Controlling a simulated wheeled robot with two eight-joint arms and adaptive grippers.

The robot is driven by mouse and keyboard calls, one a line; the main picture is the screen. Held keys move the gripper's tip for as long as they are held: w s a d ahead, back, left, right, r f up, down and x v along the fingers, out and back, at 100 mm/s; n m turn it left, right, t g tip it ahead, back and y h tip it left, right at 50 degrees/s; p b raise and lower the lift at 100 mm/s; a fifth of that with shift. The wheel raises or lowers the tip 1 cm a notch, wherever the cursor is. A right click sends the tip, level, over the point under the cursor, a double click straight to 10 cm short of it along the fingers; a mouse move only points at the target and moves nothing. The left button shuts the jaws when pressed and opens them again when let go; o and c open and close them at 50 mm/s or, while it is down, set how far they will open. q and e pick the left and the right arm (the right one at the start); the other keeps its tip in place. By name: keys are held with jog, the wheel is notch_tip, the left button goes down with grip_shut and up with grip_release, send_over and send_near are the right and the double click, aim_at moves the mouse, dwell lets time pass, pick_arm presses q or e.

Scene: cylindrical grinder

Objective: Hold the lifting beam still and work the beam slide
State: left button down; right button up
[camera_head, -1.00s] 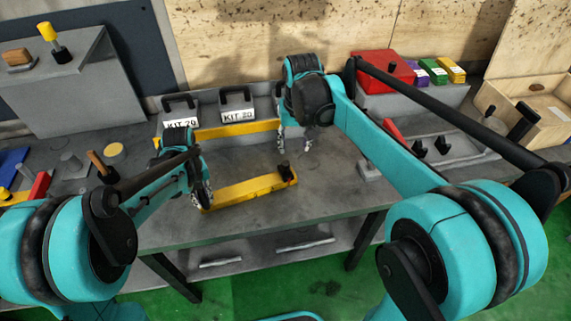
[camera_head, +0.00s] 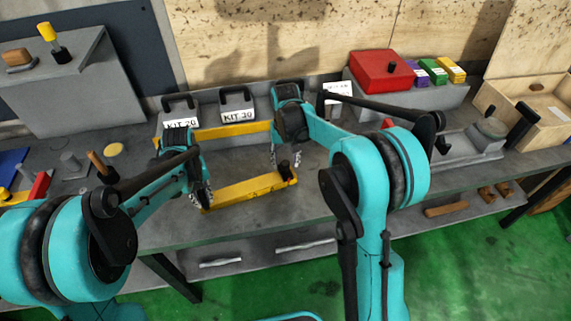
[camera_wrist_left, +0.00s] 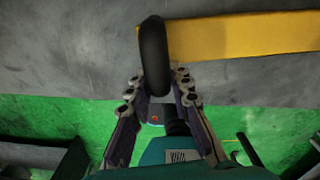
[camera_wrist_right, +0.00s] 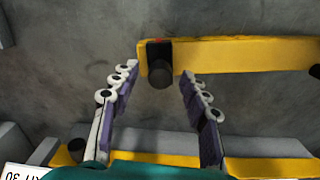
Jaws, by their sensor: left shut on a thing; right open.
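The yellow lifting beam (camera_head: 240,192) lies along the front of the grey bench. A dark ring (camera_wrist_left: 153,57) stands at its left end, and my left gripper (camera_wrist_left: 158,88) is shut on it; the head view shows this grip partly hidden by the wrist. At the beam's right end is the beam slide, a black block with a round black knob (camera_wrist_right: 160,74). My right gripper (camera_wrist_right: 161,78) is open, with one finger on each side of the knob in its wrist view. I cannot tell whether either finger touches it. In the head view the right gripper (camera_head: 285,160) is above the knob (camera_head: 286,171).
A second yellow bar (camera_head: 232,130) lies behind the beam, in front of two grey boxes with KIT labels (camera_head: 237,105). A red case (camera_head: 381,72) and small coloured boxes stand at the back right. The bench between the two yellow bars is mostly clear.

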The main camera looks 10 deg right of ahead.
jog(key=shift+f, duration=1.15)
grip_shut()
jog(key=a, duration=0.4)
jog(key=s+a, duration=0.1)
jog(key=a, duration=0.3)
jog(key=s+a, duration=0.1)
jog(key=a, duration=0.3)
jog(key=shift+a, duration=0.25)
pick_arm(q)
jog(key=shift+d, duration=0.1)
pick_arm(e)
grip_release()
jog(key=shift+d, duration=0.1)
